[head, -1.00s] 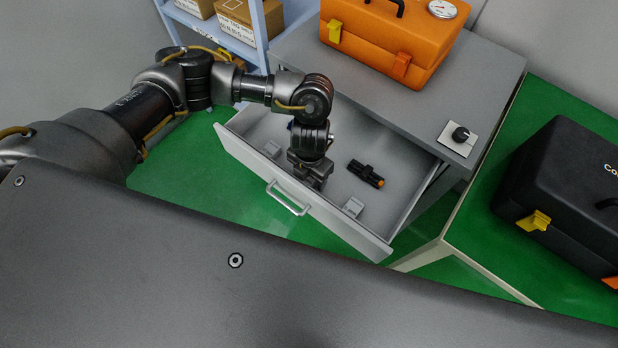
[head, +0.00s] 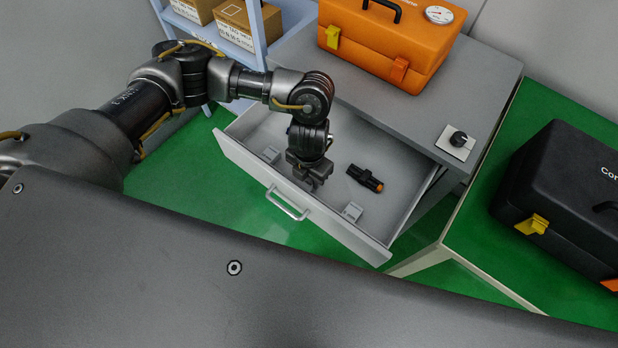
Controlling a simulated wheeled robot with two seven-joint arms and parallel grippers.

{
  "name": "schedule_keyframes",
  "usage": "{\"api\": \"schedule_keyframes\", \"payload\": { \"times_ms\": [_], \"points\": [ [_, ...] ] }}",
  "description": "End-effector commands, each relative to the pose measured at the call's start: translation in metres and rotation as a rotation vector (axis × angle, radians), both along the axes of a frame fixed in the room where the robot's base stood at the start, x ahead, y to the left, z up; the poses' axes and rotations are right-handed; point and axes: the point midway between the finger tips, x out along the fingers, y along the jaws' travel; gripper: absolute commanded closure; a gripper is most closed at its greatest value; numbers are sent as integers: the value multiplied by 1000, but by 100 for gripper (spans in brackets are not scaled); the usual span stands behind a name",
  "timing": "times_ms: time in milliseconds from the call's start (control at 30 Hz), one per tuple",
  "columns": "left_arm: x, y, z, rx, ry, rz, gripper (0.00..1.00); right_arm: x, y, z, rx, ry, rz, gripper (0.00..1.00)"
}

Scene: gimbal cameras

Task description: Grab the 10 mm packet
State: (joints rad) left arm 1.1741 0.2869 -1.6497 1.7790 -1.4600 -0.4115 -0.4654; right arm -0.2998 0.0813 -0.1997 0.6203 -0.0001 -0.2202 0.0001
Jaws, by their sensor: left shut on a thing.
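My left gripper (head: 313,182) points down into the open drawer (head: 247,160), between two small grey packets. It is shut on a small grey packet, mostly hidden by the fingers and wrist. One loose grey packet (head: 271,154) lies to its left, and another (head: 352,212) lies to its lower right, both near the drawer front. No size label is legible on any of them, so I cannot tell which reads 10 mm. My right gripper is not in view.
A black tool with an orange tip (head: 365,177) lies in the drawer, right of my gripper. An orange case (head: 385,40) and a knob on a plate (head: 457,142) sit on the cabinet top. A black case (head: 570,190) stands on the green table at right.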

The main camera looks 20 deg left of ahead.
Motion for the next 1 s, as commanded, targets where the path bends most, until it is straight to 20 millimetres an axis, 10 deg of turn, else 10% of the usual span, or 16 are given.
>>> {"api": "schedule_keyframes", "payload": {
  "times_ms": [600, 1000],
  "points": [
    [1, 0, 138, 0, -4, -1, 87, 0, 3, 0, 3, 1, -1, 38],
    [1, 1, 161, 1, 0, 19, 87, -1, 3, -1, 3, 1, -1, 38]
  ]
}}
